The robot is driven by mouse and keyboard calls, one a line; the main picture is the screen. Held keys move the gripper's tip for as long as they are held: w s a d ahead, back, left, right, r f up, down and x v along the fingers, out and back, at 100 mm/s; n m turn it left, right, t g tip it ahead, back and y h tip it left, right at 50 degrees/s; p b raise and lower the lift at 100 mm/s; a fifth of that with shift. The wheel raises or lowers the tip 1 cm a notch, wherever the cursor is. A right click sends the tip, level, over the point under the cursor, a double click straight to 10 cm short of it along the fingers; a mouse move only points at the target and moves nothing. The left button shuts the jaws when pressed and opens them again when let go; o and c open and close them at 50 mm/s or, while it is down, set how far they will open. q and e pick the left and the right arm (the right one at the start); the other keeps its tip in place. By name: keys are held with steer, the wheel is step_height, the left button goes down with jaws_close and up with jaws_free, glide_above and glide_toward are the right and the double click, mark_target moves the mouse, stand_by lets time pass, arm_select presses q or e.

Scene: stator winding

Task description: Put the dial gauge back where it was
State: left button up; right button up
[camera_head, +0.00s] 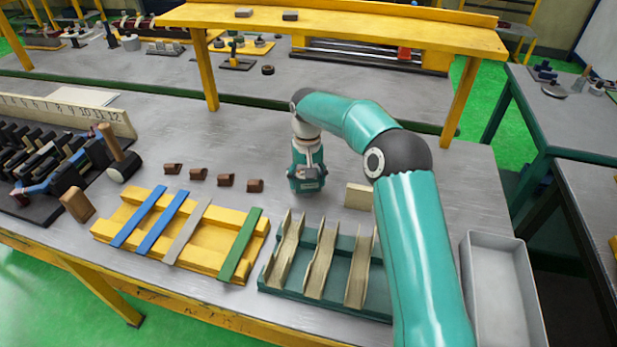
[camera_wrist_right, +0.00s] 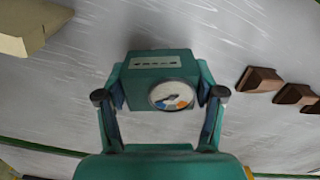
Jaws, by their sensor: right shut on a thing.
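The dial gauge (camera_wrist_right: 162,82) is a teal box with a round white dial with coloured sectors, seen in the right wrist view. My right gripper (camera_wrist_right: 160,96) is shut on it, one finger at each side. In the head view the right gripper (camera_head: 308,180) points down over the grey bench, with the arm reaching in from the lower right. The gauge is mostly hidden there by the gripper. I cannot tell whether the gauge touches the bench. My left gripper is not in view.
A green rack (camera_head: 275,285) with wavy tan strips stands in front. A yellow tray (camera_head: 215,258) with coloured strips lies left of it. Several small brown blocks (camera_head: 197,174) line up to the left. A tan block (camera_head: 358,196) is to the right; a grey bin (camera_head: 493,242) stands far right.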

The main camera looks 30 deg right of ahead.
steer(key=o, duration=1.1)
steer(key=shift+o, duration=0.2)
steer(key=shift+r, duration=0.3)
step_height(320, 180, up, 13)
steer(key=p, duration=0.1)
steer(key=shift+f+p, duration=0.2)
steer(key=shift+p, duration=0.2)
